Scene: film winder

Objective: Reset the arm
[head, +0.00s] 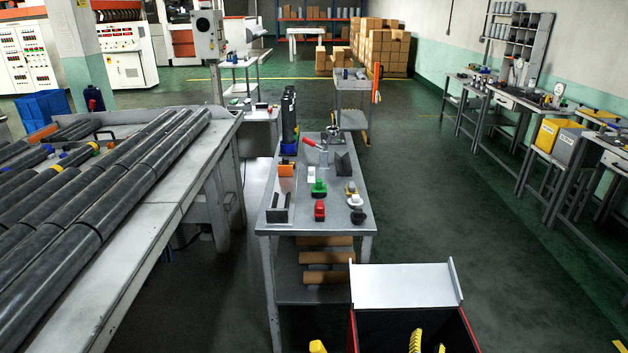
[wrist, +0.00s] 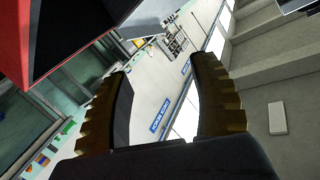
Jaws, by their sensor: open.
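My gripper (wrist: 163,72) is open and empty in the wrist view. Its two dark fingers with yellow-brown ridged backs stand well apart. Nothing lies between the fingertips except the distant room, which appears tilted. A red-edged, dark-sided box (wrist: 52,38) is at the upper left of the wrist view, beside the left finger. In the head view, yellow ridged parts (head: 416,341) show at the bottom edge in front of a red-rimmed dark box (head: 384,328); they look like my gripper's fingers, but most is cut off.
A grey work table (head: 272,228) with small tools and clamps stands at centre. A long bench (head: 160,225) with dark rolls fills the left. A pale flap (head: 405,285) stands behind the red-rimmed box. The floor (head: 460,210) right of the table is clear, up to the wall benches.

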